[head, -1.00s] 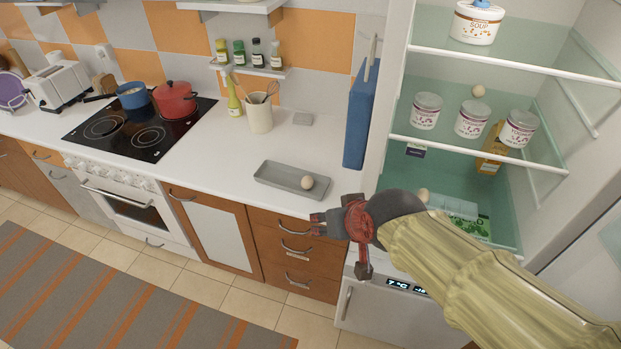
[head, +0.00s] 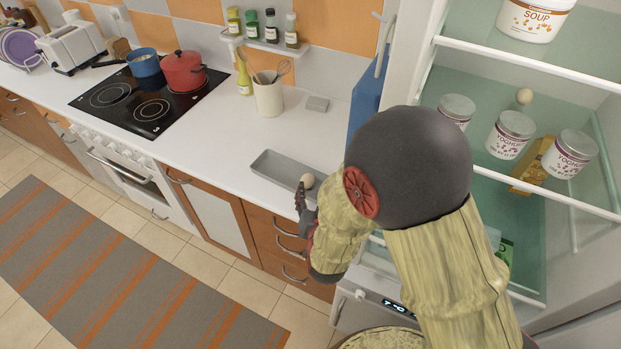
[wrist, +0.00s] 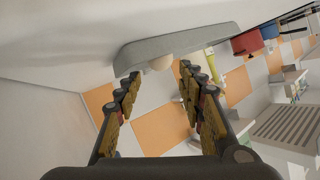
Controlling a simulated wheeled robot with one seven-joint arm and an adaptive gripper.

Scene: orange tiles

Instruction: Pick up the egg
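A pale egg (head: 307,180) sits at the right end of a shallow grey tray (head: 262,166) on the white counter. My gripper (head: 304,205) is at the counter's front edge, close to the egg; my arm hides part of the gripper and the tray's right side. In the wrist view the two fingers of my gripper (wrist: 160,74) are spread apart with nothing held. The egg (wrist: 160,62) shows just beyond the fingertips, roughly between them, against the tray (wrist: 185,42). Another egg (head: 523,97) stands on the fridge's middle shelf.
The open fridge at right holds yoghurt tubs (head: 510,135) and a soup tub (head: 537,14). A blue board (head: 366,98) stands between counter and fridge. A utensil pot (head: 268,97) is behind the tray. The counter left of the tray is clear.

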